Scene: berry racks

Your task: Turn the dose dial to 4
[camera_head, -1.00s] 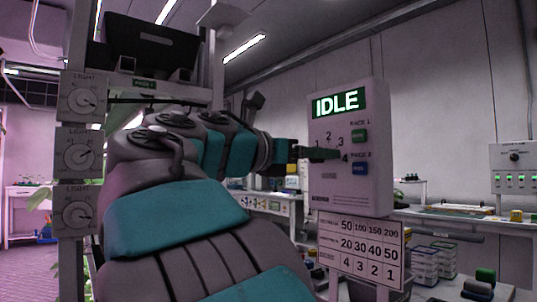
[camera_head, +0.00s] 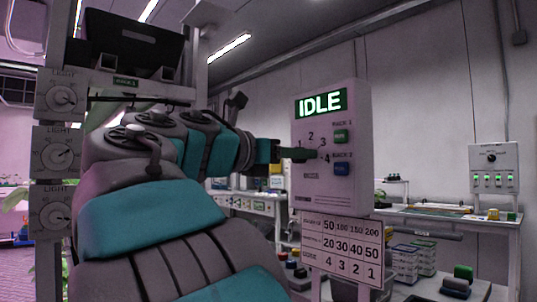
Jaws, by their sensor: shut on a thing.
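The dosing panel (camera_head: 348,201) is a pale box on a stand, right of centre. Its green screen (camera_head: 320,104) reads IDLE. The dose dial is at the panel's left part, with the numbers 1, 2, 3 and 4 around it. The dial is mostly hidden by my gripper (camera_head: 307,155), so I cannot tell where its pointer stands. My gripper reaches in from the left and is shut on the dial. A green RACK 1 button (camera_head: 341,136) and a blue RACK 2 button (camera_head: 342,169) sit right of the dial.
A chart (camera_head: 342,248) of numbers hangs below the panel; its DOSE row reads 4, 3, 2, 1. Three LIGHT dials (camera_head: 62,154) stand on a post at the left. A bench (camera_head: 430,216) and a switch box (camera_head: 494,158) are at the right.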

